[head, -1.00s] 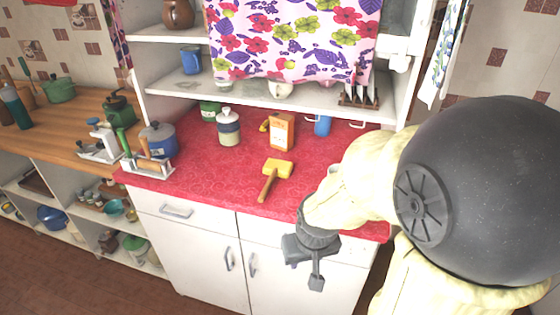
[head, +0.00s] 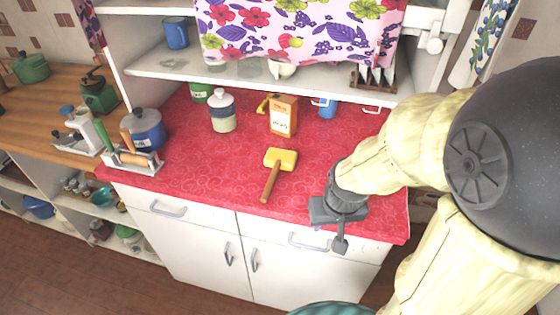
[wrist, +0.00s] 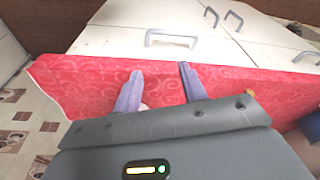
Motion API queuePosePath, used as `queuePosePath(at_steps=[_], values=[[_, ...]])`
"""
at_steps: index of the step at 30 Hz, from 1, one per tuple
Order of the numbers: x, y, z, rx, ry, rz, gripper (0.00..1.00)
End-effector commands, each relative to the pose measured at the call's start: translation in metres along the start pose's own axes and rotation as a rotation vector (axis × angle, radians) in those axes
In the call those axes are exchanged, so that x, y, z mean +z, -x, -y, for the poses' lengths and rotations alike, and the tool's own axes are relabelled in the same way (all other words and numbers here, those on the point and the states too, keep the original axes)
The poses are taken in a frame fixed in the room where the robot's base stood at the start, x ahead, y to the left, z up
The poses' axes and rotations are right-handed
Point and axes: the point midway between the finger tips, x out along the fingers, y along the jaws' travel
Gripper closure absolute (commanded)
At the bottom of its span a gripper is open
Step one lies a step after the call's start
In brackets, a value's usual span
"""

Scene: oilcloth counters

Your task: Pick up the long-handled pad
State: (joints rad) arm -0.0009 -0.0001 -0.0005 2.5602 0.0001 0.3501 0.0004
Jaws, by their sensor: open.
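The long-handled pad (head: 280,160) lies on the red counter in the head view. It has a yellow block-shaped head and a brown handle that points toward the counter's front edge. My gripper (head: 338,240) is to the right of the pad and apart from it, by the front edge of the counter. In the wrist view my gripper (wrist: 160,72) has its two fingers spread, with nothing held between them. The pad does not show in the wrist view.
A blue pot (head: 146,130) stands at the left. The red counter (head: 205,165) is clear around the pad. A shelf (head: 250,82) overhangs the back.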

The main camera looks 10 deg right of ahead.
Motion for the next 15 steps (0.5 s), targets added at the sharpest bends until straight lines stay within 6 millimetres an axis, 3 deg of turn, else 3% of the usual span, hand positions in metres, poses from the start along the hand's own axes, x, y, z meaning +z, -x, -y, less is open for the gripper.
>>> queuePosePath(at_steps=[7, 15], values=[[-0.010, 0.009, 0.011, -0.010, -0.030, 0.033, 0.59], [-0.033, 0.022, 0.043, 0.013, -0.114, 0.113, 0.59]])
